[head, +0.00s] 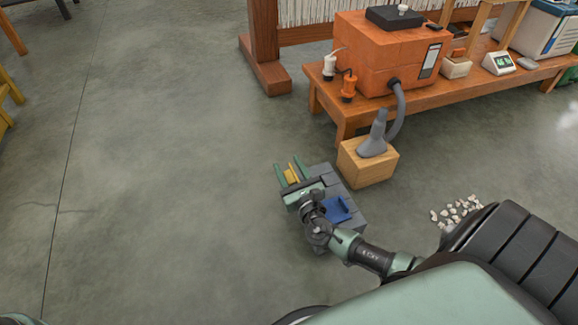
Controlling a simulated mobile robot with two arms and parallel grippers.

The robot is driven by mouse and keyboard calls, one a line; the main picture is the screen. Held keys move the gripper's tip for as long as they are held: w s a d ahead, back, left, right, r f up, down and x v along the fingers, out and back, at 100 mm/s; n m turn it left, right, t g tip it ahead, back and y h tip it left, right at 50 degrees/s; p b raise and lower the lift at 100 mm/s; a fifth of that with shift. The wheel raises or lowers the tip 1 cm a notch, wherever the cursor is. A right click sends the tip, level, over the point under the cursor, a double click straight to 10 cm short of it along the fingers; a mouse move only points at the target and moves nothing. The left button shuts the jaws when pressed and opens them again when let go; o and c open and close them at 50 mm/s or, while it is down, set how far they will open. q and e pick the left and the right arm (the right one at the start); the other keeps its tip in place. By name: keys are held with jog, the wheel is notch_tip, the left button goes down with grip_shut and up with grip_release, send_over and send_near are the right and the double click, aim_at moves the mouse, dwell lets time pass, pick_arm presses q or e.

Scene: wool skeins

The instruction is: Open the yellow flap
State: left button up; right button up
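A small yellow flap (291,175) shows low near the floor, at the far left part of a grey box (346,182). My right gripper (288,170) is over it, its two green fingers spread apart to either side of the yellow. The fingers look open, and I cannot tell whether either one touches the flap. The gripper and wrist hide part of the flap and the box's left side. A blue flap or recess (337,208) shows on the box to the right of my wrist. My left gripper is not in view.
A wooden block (367,165) with a grey nozzle (374,137) stands just behind the box. A wooden bench (450,88) carries an orange machine (390,60). Pale scraps (455,210) lie on the floor at right. The floor at left is clear.

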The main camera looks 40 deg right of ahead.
aim_at(295, 182)
jog(key=shift+d+r, duration=0.1)
jog(key=shift+d, duration=0.1)
jog(key=shift+s, duration=0.2)
jog(key=p+v, duration=0.3)
jog(key=v, duration=0.4)
jog(key=shift+s+a, duration=0.2)
